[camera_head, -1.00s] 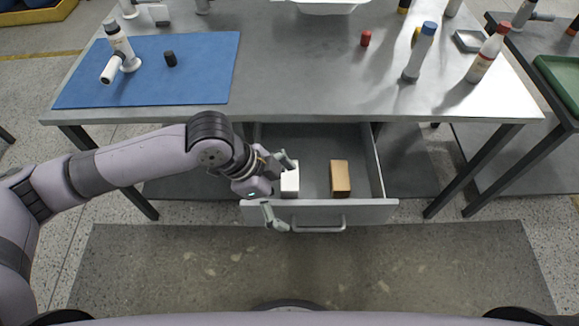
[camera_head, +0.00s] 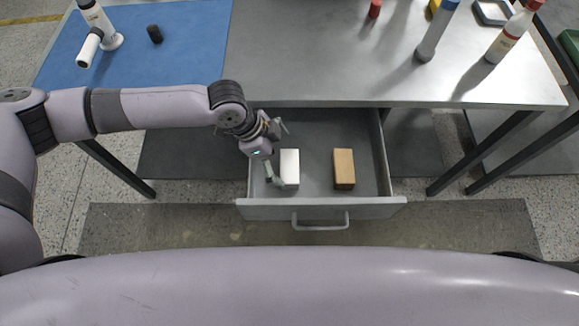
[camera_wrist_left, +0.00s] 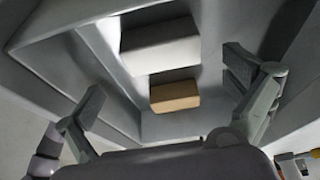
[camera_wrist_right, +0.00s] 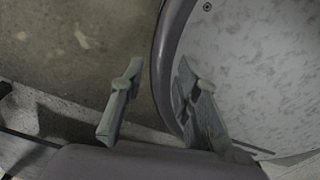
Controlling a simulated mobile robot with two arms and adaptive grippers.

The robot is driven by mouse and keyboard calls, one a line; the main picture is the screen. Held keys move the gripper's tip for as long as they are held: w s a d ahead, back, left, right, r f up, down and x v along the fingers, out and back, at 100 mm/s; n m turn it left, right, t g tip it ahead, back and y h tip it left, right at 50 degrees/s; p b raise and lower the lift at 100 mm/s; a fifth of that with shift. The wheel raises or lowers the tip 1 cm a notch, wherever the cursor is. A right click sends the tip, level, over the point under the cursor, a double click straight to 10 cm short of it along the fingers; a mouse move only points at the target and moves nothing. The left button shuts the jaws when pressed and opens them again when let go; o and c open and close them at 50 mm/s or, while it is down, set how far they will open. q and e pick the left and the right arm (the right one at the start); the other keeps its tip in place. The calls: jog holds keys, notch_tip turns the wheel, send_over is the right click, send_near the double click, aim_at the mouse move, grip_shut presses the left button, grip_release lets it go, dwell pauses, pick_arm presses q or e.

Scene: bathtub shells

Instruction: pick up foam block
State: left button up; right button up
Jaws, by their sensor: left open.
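Two blocks lie in the open drawer: a white block (camera_head: 289,168) on the left and a tan block (camera_head: 344,169) to its right. I cannot tell from looks which one is foam. My left gripper (camera_head: 280,156) is open, over the drawer's left part, close beside the white block. In the left wrist view the white block (camera_wrist_left: 160,46) and the tan block (camera_wrist_left: 175,96) show beyond the spread fingers (camera_wrist_left: 165,72), with nothing between them. My right gripper (camera_wrist_right: 155,80) shows only in its wrist view, open and empty above the floor and my base.
The drawer (camera_head: 320,209) is pulled out under a grey table (camera_head: 390,85), with its handle at the front. A blue mat (camera_head: 185,65), a black cylinder (camera_head: 154,34) and bottles (camera_head: 437,32) are on the tabletop. Drawer floor right of the tan block is free.

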aim_at(288, 166)
pick_arm(q)
jog(key=shift+d+f, duration=0.25)
jog(key=shift+f, duration=0.4)
jog(key=shift+d+f, duration=0.15)
jog(key=shift+f, duration=0.15)
jog(key=x, duration=0.3)
jog(key=shift+w+d+f, duration=0.1)
jog(key=shift+f, duration=0.2)
jog(key=shift+d+f, duration=0.2)
jog(key=shift+f, duration=0.2)
pick_arm(e)
jog(key=shift+w+a+r, duration=0.1)
jog(key=shift+w, duration=0.35)
pick_arm(q)
jog(key=shift+c, duration=0.6)
jog(key=c, duration=0.6)
pick_arm(e)
jog(key=shift+w+a, duration=0.15)
jog(key=shift+w, duration=0.15)
